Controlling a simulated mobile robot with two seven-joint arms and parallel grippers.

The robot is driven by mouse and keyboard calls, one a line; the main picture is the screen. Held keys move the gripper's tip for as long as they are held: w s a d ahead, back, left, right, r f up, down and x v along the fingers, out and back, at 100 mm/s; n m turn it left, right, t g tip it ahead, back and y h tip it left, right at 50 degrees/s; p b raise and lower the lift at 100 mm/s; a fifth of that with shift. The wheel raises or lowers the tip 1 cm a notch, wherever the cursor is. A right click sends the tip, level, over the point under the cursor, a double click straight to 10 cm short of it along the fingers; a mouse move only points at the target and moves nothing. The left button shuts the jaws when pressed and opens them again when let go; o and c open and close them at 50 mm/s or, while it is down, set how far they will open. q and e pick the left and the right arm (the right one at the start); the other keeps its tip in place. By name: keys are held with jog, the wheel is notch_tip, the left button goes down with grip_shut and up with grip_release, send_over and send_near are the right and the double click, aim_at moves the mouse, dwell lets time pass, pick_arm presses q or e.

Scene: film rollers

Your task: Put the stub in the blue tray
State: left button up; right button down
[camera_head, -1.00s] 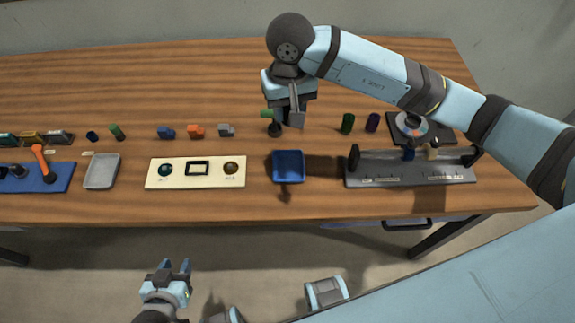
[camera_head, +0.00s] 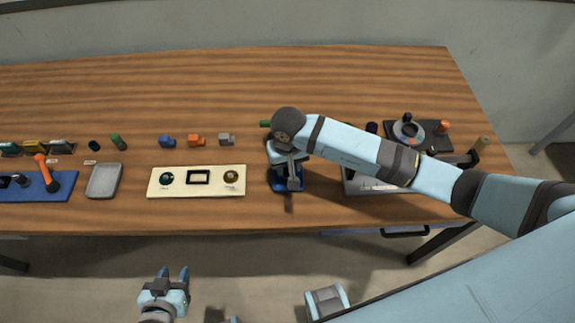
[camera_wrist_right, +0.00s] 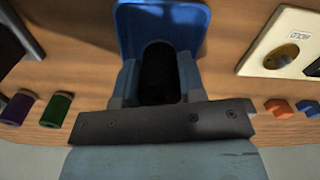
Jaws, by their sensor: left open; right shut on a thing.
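The stub (camera_wrist_right: 157,70) is a dark, nearly black cylinder in the right wrist view, between the fingers of my right gripper (camera_wrist_right: 158,85). That gripper is shut on it. The small blue tray (camera_wrist_right: 187,22) lies around and beyond the stub in the right wrist view. In the head view, my right gripper (camera_head: 289,183) is over the blue tray (camera_head: 276,186) and covers most of it. I cannot tell whether the stub touches the tray floor. My left gripper (camera_head: 173,275) is open and empty, off the table's front edge.
A cream panel (camera_head: 208,191) with round parts is left of the tray, and a grey fixture (camera_head: 360,187) is right. Small coloured blocks, a grey tray (camera_head: 104,181) and a blue panel (camera_head: 62,191) are further left. The back of the wooden table (camera_head: 200,90) is clear.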

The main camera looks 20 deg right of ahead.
jog(key=shift+f, duration=0.5)
jog(key=shift+f, duration=0.2)
jog(key=c, duration=0.7)
grip_release()
jog(key=shift+r, duration=0.1)
